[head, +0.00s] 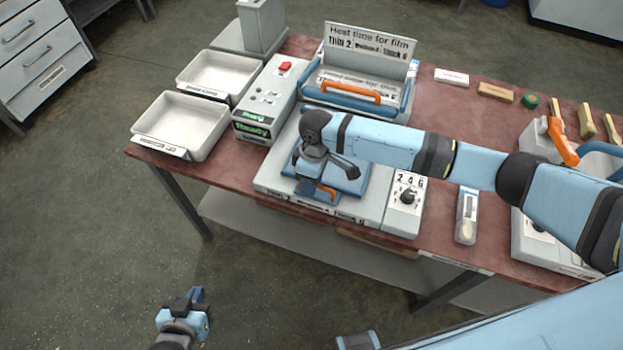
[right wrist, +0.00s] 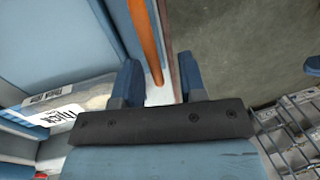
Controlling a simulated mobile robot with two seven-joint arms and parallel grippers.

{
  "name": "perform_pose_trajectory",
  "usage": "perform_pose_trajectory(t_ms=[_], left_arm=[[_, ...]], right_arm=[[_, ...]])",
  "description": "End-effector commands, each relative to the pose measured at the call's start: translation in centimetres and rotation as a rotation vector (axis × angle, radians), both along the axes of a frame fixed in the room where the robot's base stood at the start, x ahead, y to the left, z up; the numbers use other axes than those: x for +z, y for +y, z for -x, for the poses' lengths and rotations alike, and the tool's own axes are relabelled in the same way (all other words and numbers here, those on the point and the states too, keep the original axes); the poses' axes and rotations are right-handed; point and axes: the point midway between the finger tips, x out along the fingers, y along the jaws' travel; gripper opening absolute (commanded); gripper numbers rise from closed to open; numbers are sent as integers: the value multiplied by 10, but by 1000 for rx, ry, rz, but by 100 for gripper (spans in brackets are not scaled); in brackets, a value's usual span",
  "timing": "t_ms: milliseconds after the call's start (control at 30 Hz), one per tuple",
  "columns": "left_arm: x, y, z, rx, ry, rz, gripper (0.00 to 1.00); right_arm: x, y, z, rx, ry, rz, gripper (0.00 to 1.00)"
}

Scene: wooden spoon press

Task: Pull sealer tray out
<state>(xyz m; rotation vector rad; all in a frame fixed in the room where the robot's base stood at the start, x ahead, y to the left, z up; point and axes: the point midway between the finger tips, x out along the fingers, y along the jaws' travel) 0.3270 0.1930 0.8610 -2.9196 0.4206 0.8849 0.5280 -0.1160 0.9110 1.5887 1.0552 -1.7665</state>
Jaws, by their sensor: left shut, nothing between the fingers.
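The heat sealer (head: 375,205) sits on the table with its lid raised at the back, an orange handle (head: 350,91) on the lid. Its blue sealer tray (head: 352,184) lies low at the front, partly hidden by my right arm. My right gripper (head: 318,195) points down at the tray's front edge, by the orange tray handle (head: 328,190). In the right wrist view the fingers (right wrist: 157,85) are apart, with the orange handle (right wrist: 147,40) between them and no clear grip on it. My left gripper (head: 196,300) is shut and empty, low over the floor, away from the table.
Two white trays (head: 180,126) and a control box reading Ready (head: 252,130) stand left of the sealer. A dial box (head: 405,200) and a small pouch (head: 466,215) lie to the right. Another orange-handled device (head: 562,142) stands at the far right. Floor in front is clear.

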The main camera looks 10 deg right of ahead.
Motion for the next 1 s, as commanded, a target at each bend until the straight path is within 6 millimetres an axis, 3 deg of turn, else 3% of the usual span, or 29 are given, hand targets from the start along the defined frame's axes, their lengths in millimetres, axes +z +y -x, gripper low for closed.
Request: perform_pose_trajectory(t_ms=[167, 500, 700, 1000], left_arm=[[1, 0, -1, 0, -6, 2, 0], [-4, 0, -2, 0, -7, 2, 0], [-8, 0, -1, 0, -3, 1, 0], [-10, 0, 0, 0, 0, 0, 0]], right_arm=[[15, -2, -4, 0, -3, -1, 38], [89, -10, -15, 0, -4, -1, 38], [122, -13, -20, 1, -3, -1, 38], [136, -14, -21, 1, 0, 0, 38]])
